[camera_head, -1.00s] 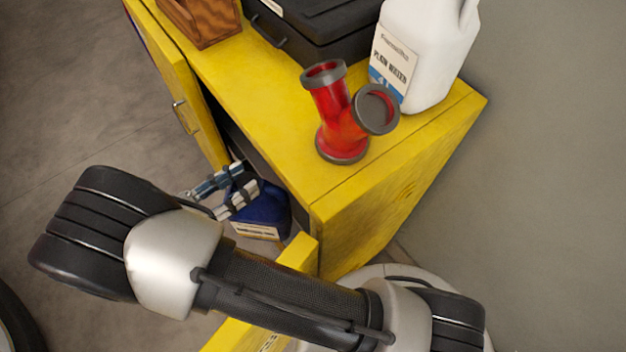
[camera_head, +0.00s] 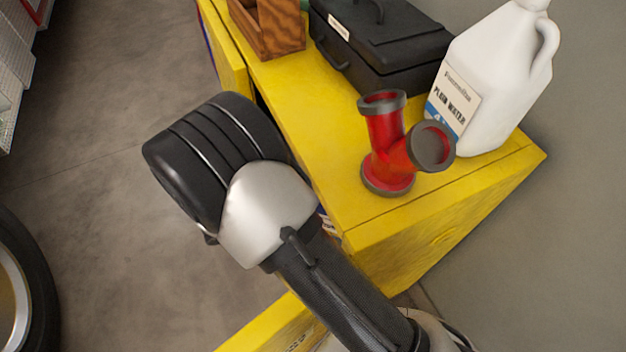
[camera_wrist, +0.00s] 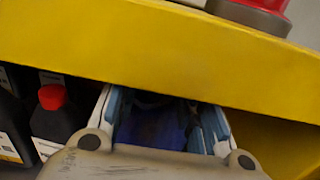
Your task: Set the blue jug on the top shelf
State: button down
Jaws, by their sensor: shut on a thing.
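The blue jug (camera_wrist: 150,128) shows in the wrist view between the two fingers of my gripper (camera_wrist: 164,110), which is shut on it. The jug's upper part is in shadow under the yellow cabinet's top edge (camera_wrist: 150,45). In the head view my arm covers the gripper and nearly all of the jug; only a small blue and white bit (camera_head: 325,222) shows beside the arm, at the cabinet's open front. The yellow cabinet (camera_head: 330,180) stands with its doors open. Its inner shelves are hidden in the head view.
On the cabinet top stand a red pipe fitting (camera_head: 388,150), a white water jug (camera_head: 490,85), a black case (camera_head: 385,50) and a wooden box (camera_head: 268,28). Black bottles, one with a red cap (camera_wrist: 52,97), stand left of my gripper. An open door (camera_head: 270,325) is near my arm.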

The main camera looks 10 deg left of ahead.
jog(key=shift+b+x, duration=0.3)
jog(key=shift+x, duration=2.05)
jog(key=shift+w+d+f, duration=0.1)
jog(key=shift+d, duration=0.05)
jog(key=shift+f+b, duration=0.35)
jog(key=shift+f, duration=0.2)
jog(key=shift+f+b, duration=0.35)
jog(key=shift+f, duration=0.25)
jog(key=c, duration=1.1)
grip_release()
jog(key=shift+f, duration=0.1)
